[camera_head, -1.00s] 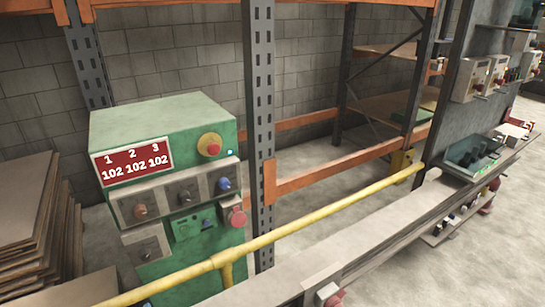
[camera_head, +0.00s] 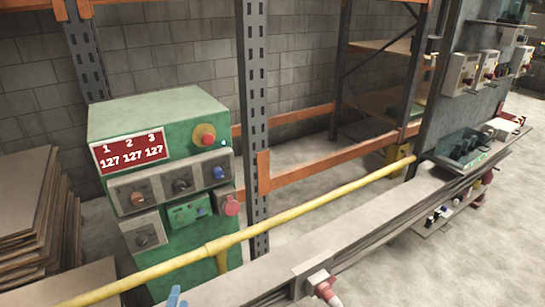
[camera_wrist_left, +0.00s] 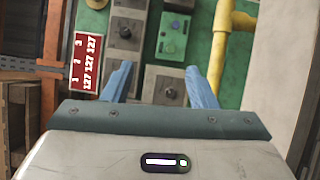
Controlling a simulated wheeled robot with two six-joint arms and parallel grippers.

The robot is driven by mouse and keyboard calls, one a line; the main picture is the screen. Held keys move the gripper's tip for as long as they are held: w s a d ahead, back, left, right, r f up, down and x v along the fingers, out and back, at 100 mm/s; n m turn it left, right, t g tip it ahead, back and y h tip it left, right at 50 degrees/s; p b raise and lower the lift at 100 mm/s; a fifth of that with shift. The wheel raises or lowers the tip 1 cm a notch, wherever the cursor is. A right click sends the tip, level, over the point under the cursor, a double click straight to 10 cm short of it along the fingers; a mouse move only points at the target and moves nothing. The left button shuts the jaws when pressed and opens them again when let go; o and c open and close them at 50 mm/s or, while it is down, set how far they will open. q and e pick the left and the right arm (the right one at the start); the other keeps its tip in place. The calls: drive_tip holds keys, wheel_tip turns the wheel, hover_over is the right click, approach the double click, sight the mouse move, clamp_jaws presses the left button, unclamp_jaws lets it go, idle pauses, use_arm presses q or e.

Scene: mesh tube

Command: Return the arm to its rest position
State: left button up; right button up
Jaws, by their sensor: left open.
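My left gripper (camera_wrist_left: 158,66) is open and empty in the left wrist view, its two blue fingers spread apart. They point toward the front of the green control box (camera_wrist_left: 200,45). A gap to the box cannot be judged exactly. In the head view only a blue fingertip of my left gripper (camera_head: 175,298) shows at the bottom edge. The green control box (camera_head: 160,125) stands at left with a red display (camera_head: 129,153) reading 127 127 127, several knobs and a red-and-yellow button (camera_head: 205,135). My right gripper is out of view.
A yellow rail (camera_head: 300,208) crosses in front of the box. A long grey ledge (camera_head: 290,275) runs beside it. Stacked brown boards (camera_head: 25,205) are at left. An orange-and-grey rack (camera_head: 252,110) stands behind. Open floor is at lower right.

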use_arm(q)
drive_tip(key=s+d+f+m+g+h, duration=0.1)
drive_tip(key=s+d+m+g+h, duration=0.25)
drive_tip(key=m, duration=0.45)
drive_tip(key=s+d+f+m+g+h, duration=0.2)
drive_tip(key=s+m+g, duration=0.25)
drive_tip(key=m, duration=0.25)
drive_tip(key=s+a+m+g+y, duration=0.6)
drive_tip(key=s+a, duration=0.4)
drive_tip(key=s, duration=0.4)
wheel_tip(320, 180, down, 32)
drive_tip(key=a+f+n+g+b, duration=0.1)
drive_tip(key=a+g, duration=0.1)
drive_tip(key=s+a+f+g, duration=0.1)
drive_tip(key=s+f, duration=1.7)
drive_tip(key=f, duration=0.1)
drive_tip(key=shift+s+a+f+b, duration=0.25)
drive_tip(key=shift+s+a+b, duration=0.05)
drive_tip(key=shift+s+b, duration=0.15)
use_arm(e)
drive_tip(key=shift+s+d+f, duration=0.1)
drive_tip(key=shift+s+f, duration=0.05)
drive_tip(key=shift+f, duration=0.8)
